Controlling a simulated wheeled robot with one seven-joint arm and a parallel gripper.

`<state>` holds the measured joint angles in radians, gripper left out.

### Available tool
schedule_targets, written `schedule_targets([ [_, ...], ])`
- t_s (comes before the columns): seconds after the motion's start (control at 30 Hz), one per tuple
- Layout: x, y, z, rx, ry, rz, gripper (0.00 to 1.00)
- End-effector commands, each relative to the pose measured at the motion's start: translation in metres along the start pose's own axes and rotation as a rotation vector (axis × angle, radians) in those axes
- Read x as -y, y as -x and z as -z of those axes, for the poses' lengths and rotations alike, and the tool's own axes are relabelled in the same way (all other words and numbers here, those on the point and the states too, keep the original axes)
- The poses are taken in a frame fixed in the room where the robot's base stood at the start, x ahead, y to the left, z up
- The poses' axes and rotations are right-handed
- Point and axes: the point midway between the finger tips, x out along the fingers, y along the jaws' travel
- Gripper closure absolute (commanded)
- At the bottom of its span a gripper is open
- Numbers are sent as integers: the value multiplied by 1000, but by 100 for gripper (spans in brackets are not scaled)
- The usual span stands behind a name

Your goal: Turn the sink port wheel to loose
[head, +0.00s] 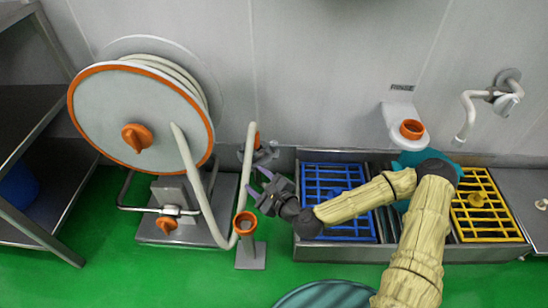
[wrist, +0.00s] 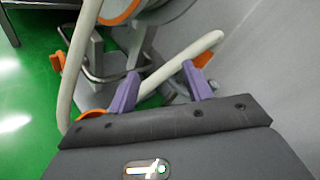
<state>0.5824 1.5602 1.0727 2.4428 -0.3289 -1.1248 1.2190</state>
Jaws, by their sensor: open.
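My gripper (head: 262,186) is open, with two purple fingers, just left of the sink's left end. In the wrist view its fingers (wrist: 160,72) are apart, with a cream pipe passing behind the gap. An orange fitting (head: 257,140) sits on a grey mount by the wall, just above the gripper; it is probably the sink port wheel. It is partly hidden by the cream pipe. An orange part (wrist: 203,60), likely the same fitting, shows beyond the right finger. I cannot tell its turned position. No contact with it is visible.
A hose reel (head: 110,110) with an orange knob stands left. The steel sink (head: 300,255) has blue and yellow grates. Green floor is free in front.

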Motion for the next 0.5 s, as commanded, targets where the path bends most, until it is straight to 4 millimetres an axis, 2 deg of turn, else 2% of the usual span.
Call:
schedule_targets([
  [0.03,-6,-6,23,3,-82,58,50],
  [0.3,19,-10,90,21,-483,377,50],
  [0.4,28,-7,108,26,-588,463,50],
  [0.5,33,-4,116,30,-642,510,50],
])
